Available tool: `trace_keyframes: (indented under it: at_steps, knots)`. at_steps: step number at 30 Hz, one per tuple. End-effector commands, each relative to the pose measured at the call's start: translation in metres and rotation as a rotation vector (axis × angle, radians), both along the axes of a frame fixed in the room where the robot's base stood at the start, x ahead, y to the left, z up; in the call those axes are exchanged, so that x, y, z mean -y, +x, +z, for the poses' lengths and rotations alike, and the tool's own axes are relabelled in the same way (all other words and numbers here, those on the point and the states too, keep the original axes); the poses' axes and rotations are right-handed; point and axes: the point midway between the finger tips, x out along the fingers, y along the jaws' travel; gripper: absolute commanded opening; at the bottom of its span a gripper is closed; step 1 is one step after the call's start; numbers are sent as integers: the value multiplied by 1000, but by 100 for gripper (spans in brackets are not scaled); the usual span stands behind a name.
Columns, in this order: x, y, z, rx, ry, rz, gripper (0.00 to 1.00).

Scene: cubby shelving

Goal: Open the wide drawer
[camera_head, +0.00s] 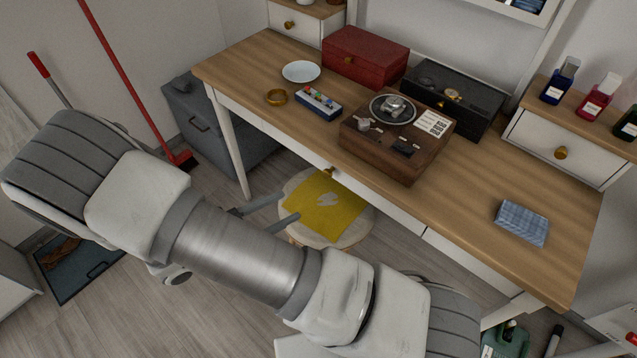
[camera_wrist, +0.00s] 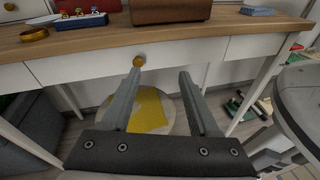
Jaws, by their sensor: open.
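The wide drawer (camera_head: 270,131) is a white front set under the wooden table top, with one round brass knob (camera_head: 330,172). It looks shut, flush with the table frame. In the wrist view the drawer front (camera_wrist: 85,69) spans much of the table's width, and its knob (camera_wrist: 138,61) shows just beyond my left fingertip. My gripper (camera_head: 290,206) is open and empty, in front of the drawer and apart from the knob. In the wrist view the two fingers of my gripper (camera_wrist: 161,72) point toward the drawer, with the knob left of the gap's middle.
A round stool (camera_head: 289,196) with a yellow cloth (camera_head: 325,203) stands under the table. A brown wooden device (camera_head: 400,139), a red box (camera_head: 365,57) and a blue cloth (camera_head: 521,222) lie on top. A grey cabinet (camera_head: 212,125) stands at the table's left end.

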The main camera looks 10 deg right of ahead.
Motion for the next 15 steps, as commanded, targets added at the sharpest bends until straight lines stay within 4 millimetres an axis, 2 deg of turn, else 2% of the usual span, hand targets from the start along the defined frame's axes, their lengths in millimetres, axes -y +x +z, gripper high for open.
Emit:
trace_keyframes:
  at_steps: [1, 6, 11, 15]
  knots:
    - [-6, -1, -24, -10, -48, 51, 61]
    - [-19, -1, -55, -22, -154, 168, 61]
    - [-23, -1, -66, -25, -196, 214, 61]
    - [-15, 5, -67, -24, -201, 217, 61]
